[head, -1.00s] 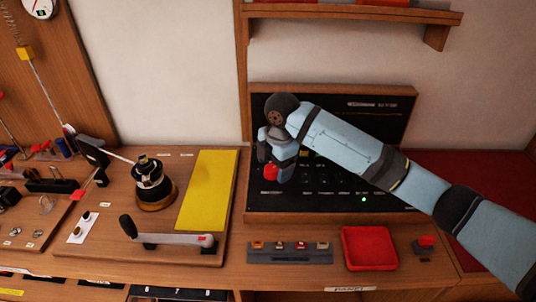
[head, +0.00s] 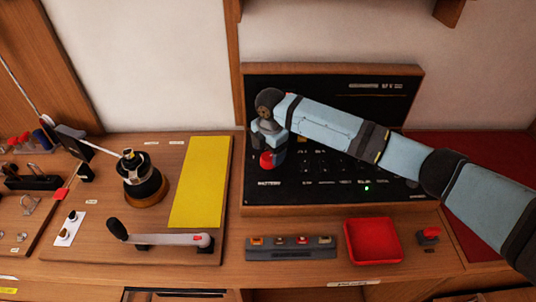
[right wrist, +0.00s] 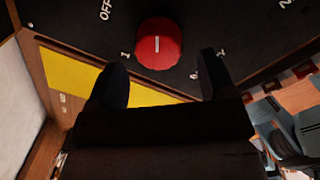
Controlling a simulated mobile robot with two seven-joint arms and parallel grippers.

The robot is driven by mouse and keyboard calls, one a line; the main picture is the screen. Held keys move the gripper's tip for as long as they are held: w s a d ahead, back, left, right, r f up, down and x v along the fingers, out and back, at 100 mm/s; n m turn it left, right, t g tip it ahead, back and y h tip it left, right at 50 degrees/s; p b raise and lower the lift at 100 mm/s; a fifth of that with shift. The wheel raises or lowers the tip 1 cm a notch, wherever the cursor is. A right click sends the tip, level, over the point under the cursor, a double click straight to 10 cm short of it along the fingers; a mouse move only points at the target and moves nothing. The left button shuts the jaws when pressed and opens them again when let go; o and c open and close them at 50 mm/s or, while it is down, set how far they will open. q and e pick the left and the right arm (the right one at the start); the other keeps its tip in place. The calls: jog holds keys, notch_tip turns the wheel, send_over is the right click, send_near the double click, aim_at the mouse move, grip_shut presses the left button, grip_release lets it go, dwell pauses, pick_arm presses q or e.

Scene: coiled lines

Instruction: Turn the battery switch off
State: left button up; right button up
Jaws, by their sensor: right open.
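The battery switch is a round red knob (head: 267,160) at the lower left of the black panel (head: 330,92), above a "BATTERY" label. In the right wrist view the knob (right wrist: 158,45) has a short white mark on its face. White marks "OFF" and "1" show to its left there, and "2" to its right. My right gripper (head: 274,149) is in front of the panel at the knob. Its open fingers (right wrist: 162,68) point at the knob, one towards each side, with nothing held. I cannot tell whether they touch it. My left gripper is not in view.
A crank handle (head: 160,239), a black winch drum (head: 142,182) and a yellow plate (head: 202,180) are left of the panel. A button strip (head: 290,254), a red tray (head: 346,240) and a red button (head: 430,233) lie below it. My right arm crosses the panel's front.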

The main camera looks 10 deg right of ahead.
aim_at(269, 159)
jog(key=shift+w+f, duration=0.15)
jog(key=shift+f, duration=1.1)
jog(key=c, duration=0.9)
